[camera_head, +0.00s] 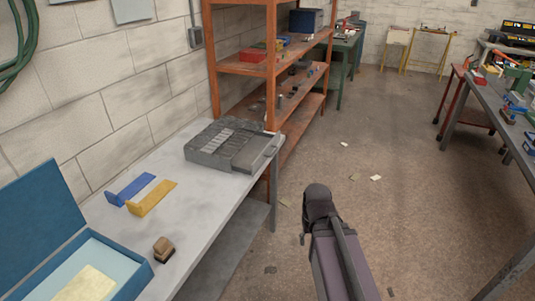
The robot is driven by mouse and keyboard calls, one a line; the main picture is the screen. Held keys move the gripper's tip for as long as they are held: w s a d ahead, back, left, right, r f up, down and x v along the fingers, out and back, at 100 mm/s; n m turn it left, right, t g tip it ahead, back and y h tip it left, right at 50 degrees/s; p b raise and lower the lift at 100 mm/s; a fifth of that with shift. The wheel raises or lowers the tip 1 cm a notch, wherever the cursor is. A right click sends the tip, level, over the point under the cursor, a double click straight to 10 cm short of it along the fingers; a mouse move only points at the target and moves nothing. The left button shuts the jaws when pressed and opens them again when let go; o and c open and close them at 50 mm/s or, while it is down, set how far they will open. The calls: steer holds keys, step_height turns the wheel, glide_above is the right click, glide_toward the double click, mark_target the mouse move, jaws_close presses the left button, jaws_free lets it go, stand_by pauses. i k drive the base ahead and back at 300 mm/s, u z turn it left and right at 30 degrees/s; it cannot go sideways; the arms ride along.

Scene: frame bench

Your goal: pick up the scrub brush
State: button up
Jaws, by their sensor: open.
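The scrub brush (163,249) appears to be the small block with a tan wooden top and a dark underside. It rests on the grey bench (205,225) near its front edge, just right of an open blue box. Nothing touches it from above. Part of my dark arm shows at the lower middle, over the floor and to the right of the bench, apart from the brush. I cannot make out my gripper's fingers in this view.
The open blue box (122,267) holds a pale yellow item. A grey case (232,146) sits at the bench's far end. Orange shelves (270,70) stand beyond. Bare bench surrounds the brush's right side.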

mark_target(164, 251)
steer(key=u, duration=4.75)
steer(key=i, duration=0.05)
steer(key=z, duration=3.4)
